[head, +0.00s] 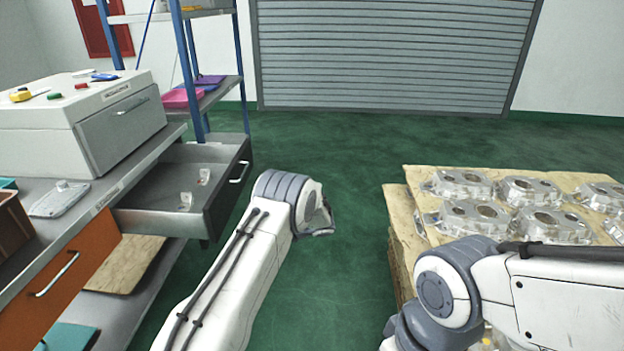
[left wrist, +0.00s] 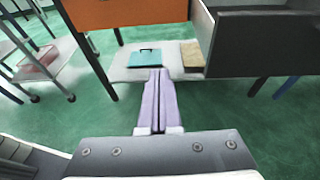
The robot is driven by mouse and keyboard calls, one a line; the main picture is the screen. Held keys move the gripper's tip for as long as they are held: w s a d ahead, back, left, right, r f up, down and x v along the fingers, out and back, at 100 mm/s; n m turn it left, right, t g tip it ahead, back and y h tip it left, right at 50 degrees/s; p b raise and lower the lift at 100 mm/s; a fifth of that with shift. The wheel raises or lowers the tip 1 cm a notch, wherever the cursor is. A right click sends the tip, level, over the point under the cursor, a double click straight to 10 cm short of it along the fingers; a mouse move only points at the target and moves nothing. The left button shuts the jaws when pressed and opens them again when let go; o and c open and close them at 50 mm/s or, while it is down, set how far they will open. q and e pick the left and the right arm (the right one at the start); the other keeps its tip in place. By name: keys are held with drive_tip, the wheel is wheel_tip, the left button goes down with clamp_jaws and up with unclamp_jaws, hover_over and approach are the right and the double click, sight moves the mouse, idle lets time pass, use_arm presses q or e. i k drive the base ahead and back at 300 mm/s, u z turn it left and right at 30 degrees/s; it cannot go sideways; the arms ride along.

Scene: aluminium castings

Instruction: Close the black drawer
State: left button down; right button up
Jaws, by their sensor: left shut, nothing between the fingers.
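The black drawer (head: 225,192) is pulled out of the workbench at left in the head view, with its light handle (head: 240,172) on the front. Two small pale pieces (head: 186,201) lie inside it. In the left wrist view the drawer (left wrist: 255,45) fills the upper right. My left gripper (left wrist: 158,72) is shut and empty, its fingers together left of and apart from the drawer in that view. In the head view my left arm stands right of the drawer; the fingers are mostly hidden there. My right arm enters from the right; its gripper is not visible.
An orange drawer (head: 65,270) sits shut left of the black one. A grey box (head: 110,110) stands on the bench. A blue-framed shelf (head: 210,95) stands behind. A wooden pallet (head: 400,245) with several castings is at right. Green floor between is clear.

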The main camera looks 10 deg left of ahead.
sight(150, 204)
drive_tip(key=z, duration=0.95)
drive_tip(key=k, duration=0.65)
drive_tip(key=u, duration=0.85)
drive_tip(key=i, duration=1.65)
drive_tip(key=z, duration=0.05)
